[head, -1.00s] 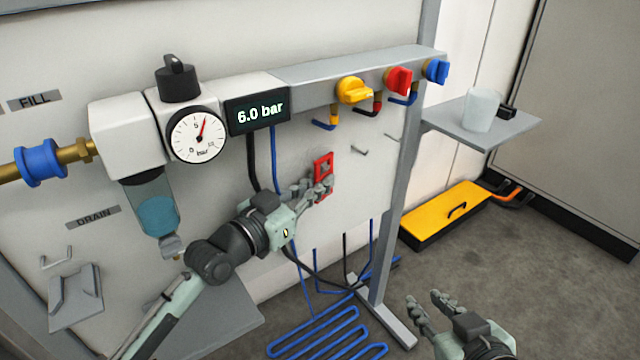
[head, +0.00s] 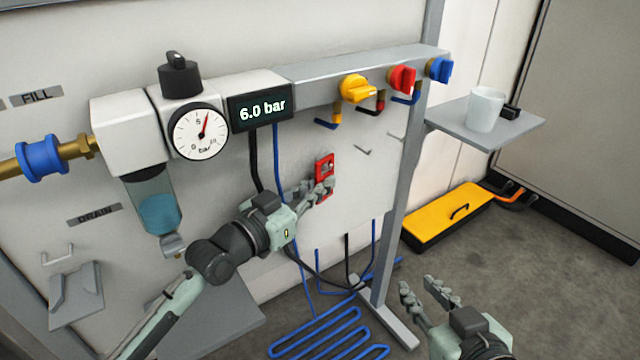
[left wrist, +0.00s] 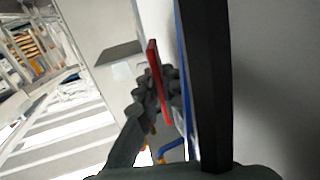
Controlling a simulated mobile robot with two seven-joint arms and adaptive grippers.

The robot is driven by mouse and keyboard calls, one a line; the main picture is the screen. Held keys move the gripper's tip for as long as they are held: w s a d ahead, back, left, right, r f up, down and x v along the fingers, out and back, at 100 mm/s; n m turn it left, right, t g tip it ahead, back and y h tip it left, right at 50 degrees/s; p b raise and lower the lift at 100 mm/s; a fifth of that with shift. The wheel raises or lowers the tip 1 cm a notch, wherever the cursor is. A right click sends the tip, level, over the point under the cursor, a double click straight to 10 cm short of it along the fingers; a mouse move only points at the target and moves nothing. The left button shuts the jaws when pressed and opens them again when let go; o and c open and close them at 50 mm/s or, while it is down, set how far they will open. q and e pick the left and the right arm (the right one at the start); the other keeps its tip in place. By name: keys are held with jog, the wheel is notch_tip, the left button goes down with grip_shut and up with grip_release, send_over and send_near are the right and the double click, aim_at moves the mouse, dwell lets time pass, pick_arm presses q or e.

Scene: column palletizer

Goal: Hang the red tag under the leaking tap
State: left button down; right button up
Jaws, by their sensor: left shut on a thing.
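The red tag (head: 325,165) is held upright in front of the white panel, below and left of the taps. My left gripper (head: 318,190) is shut on its lower part, and the fingers hide some of it. The red tag also shows edge-on in the left wrist view (left wrist: 154,68). Three taps sit on the grey manifold: yellow (head: 357,88), red (head: 402,78) and blue (head: 439,69). Small hooks (head: 362,151) stick out of the panel below them. I cannot tell which tap leaks. My right gripper (head: 424,293) is open and empty over the floor at the lower right.
Black and blue hoses (head: 275,160) hang close behind my left gripper. A pressure gauge (head: 200,132) and 6.0 bar display (head: 262,108) are above left. A shelf (head: 510,132) holds a white cup (head: 485,108) at right. A yellow box (head: 445,216) lies on the floor.

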pick_arm(q)
jog(key=c, duration=1.6)
grip_release()
jog(key=shift+s+a, duration=0.1)
